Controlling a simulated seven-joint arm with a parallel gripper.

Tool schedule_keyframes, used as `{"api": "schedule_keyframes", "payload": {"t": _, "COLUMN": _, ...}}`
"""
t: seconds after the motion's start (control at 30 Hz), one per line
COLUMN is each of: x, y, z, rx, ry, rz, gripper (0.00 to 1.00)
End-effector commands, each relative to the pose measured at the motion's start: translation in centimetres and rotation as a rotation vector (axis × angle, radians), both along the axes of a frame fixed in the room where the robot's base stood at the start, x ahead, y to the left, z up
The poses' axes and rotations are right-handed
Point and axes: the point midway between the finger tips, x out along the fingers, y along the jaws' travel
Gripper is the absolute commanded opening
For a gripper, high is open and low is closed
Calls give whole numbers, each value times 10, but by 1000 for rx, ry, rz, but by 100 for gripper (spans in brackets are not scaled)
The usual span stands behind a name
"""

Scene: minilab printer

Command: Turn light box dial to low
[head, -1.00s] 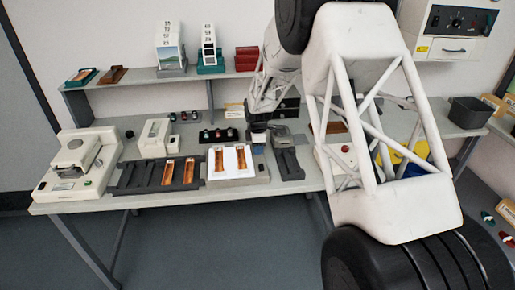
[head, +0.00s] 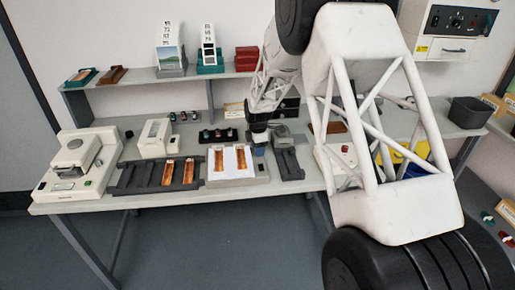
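The light box (head: 216,181) is a low white box with a bright lit top, standing near the table's front edge. Two orange film strips (head: 219,160) lie on its lit top. Its dial is too small to make out at the right end, where my gripper is close by.
A dark tray (head: 128,180) with orange film stands left of the light box. A dark grey device (head: 288,161) stands close on its right. A cream machine (head: 72,180) is at the far left. A rack of small bottles (head: 218,136) stands behind.

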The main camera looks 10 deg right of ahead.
Motion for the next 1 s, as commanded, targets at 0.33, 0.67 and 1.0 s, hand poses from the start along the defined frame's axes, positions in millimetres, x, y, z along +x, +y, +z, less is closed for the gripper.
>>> {"api": "schedule_keyframes", "payload": {"t": 0.33, "x": 0, "y": 0, "z": 2, "rx": 0, "ry": 0, "rz": 0, "gripper": 50}}
{"api": "schedule_keyframes", "payload": {"t": 0.67, "x": 0, "y": 0, "z": 30, "rx": 0, "ry": -2, "rz": 0, "gripper": 50}}
{"api": "schedule_keyframes", "payload": {"t": 1.0, "x": -1, "y": 0, "z": 69, "rx": 0, "ry": 0, "rz": 0, "gripper": 50}}
